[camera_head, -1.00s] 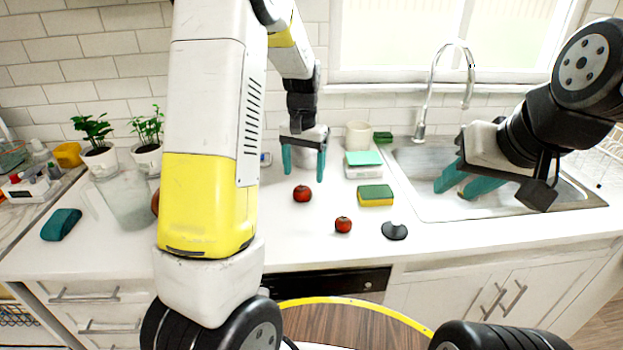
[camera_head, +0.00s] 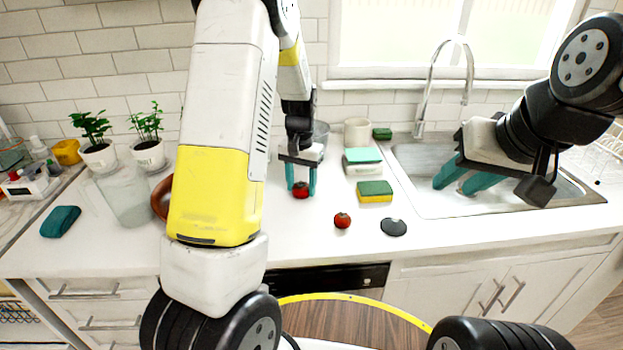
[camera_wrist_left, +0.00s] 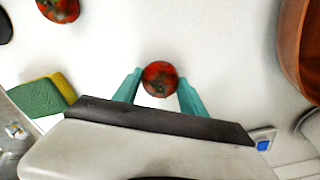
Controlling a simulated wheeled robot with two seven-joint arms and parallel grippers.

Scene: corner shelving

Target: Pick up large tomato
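The large tomato (camera_head: 301,190) is red and sits on the white counter. My left gripper (camera_head: 301,188) is lowered over it, with one teal finger on each side. In the left wrist view the tomato (camera_wrist_left: 159,79) lies between the fingertips of the open gripper (camera_wrist_left: 160,84), with small gaps visible beside it.
A green-and-yellow sponge (camera_head: 375,191) and a black stopper (camera_head: 394,227) lie right of the tomatoes. A brown bowl (camera_wrist_left: 303,50) is near the left gripper. The sink (camera_head: 430,205) lies to the right.

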